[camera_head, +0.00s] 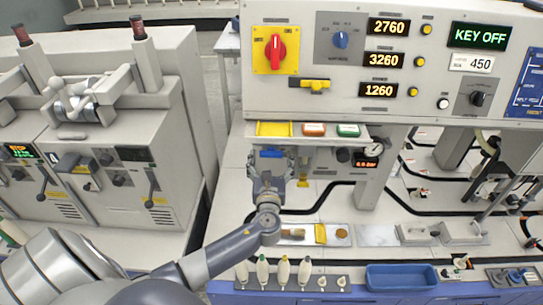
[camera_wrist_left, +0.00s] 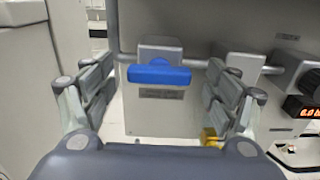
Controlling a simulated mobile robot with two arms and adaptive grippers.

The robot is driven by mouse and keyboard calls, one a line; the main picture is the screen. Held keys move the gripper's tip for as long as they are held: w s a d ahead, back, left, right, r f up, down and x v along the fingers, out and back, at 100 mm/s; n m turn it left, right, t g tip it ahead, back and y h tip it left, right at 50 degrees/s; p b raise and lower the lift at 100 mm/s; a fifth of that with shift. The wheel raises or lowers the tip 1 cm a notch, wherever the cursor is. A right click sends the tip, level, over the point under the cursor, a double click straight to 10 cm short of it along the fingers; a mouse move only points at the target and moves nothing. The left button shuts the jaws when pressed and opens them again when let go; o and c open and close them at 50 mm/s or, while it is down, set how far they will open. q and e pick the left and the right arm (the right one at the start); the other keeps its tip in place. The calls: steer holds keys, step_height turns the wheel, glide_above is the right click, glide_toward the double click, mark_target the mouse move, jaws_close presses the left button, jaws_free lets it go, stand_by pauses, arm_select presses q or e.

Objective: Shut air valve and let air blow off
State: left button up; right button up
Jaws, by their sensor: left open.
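The air valve's blue handle (camera_wrist_left: 160,74) is a bar lying level across a grey valve body (camera_wrist_left: 160,50) on a horizontal pipe. It also shows in the head view as the blue handle (camera_head: 270,153) under the panel shelf. My left gripper (camera_head: 270,178) is just in front of and below it. In the left wrist view, its open fingers stand left and right of the handle, with gaps on both sides; nothing is held. A pressure display (camera_head: 368,163) with red digits, seeming to read 6.0, sits right of the valve. My right gripper is not in view.
A control panel (camera_head: 390,100) with a red rotary switch (camera_head: 276,48) hangs above. A shelf (camera_head: 318,143) overhangs the valve. A yellow part (camera_head: 303,183) is close right of the gripper. Bobbins (camera_head: 282,270) and a blue tray (camera_head: 400,278) stand at the front.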

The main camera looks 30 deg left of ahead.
arm_select(q)
steer(key=shift+w+a, duration=0.4)
steer(key=shift+w, duration=0.15)
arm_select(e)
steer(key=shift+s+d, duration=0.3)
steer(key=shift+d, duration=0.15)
